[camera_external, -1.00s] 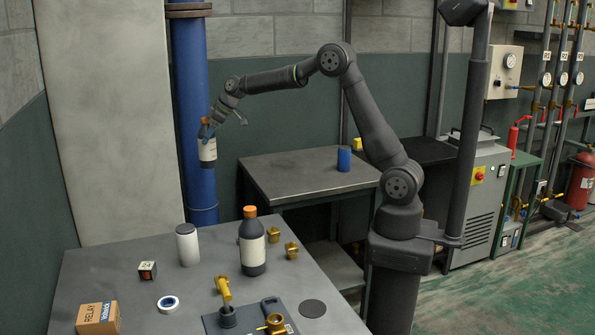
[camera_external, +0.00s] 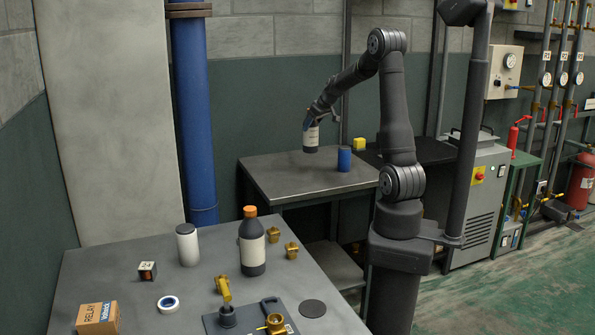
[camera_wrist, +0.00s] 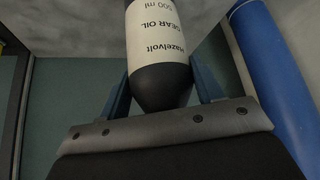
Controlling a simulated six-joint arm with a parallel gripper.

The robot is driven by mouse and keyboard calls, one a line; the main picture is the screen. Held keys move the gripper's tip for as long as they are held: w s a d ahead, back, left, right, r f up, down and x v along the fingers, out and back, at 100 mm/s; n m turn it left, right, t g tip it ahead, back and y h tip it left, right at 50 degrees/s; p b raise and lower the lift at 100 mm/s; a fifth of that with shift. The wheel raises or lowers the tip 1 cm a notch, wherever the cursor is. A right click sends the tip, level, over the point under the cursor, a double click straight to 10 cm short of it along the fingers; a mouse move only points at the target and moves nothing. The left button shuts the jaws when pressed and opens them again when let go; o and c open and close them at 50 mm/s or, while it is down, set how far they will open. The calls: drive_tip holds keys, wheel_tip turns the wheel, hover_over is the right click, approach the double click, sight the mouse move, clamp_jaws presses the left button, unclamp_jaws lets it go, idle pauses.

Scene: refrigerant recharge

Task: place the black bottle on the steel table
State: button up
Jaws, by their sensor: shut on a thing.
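The black bottle (camera_external: 311,137), with a white label, is upright in my gripper (camera_external: 313,115) over the back part of the steel table (camera_external: 285,180). Its base is at or close to the tabletop; I cannot tell if it touches. In the wrist view the bottle (camera_wrist: 160,45) fills the top middle, its label reading Hazelvolt gear oil 500 ml, upside down. The blue fingers of my gripper (camera_wrist: 163,88) are shut on its dark upper part. The cap is hidden.
A blue can (camera_external: 344,159) stands on the steel table just right of the bottle. A yellow block (camera_external: 359,144) is behind it. A blue pipe (camera_external: 195,110) rises to the left. The front table (camera_external: 130,245) holds another dark bottle (camera_external: 252,243) with an orange cap and several small parts.

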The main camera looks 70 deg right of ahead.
wheel_tip(320, 180, down, 10)
drive_tip(key=s+d, duration=0.1)
drive_tip(key=s, duration=0.1)
drive_tip(key=shift+s+d+m, duration=0.25)
drive_tip(key=shift+s+m, duration=0.05)
drive_tip(key=shift+f, duration=0.15)
drive_tip(key=o, duration=1.3)
drive_tip(key=shift+f, duration=0.15)
drive_tip(key=shift+o, duration=0.2)
drive_tip(key=v, duration=1.2)
drive_tip(key=shift+a+r, duration=0.15)
drive_tip(key=shift+r, duration=0.1)
drive_tip(key=shift+w+f, duration=0.1)
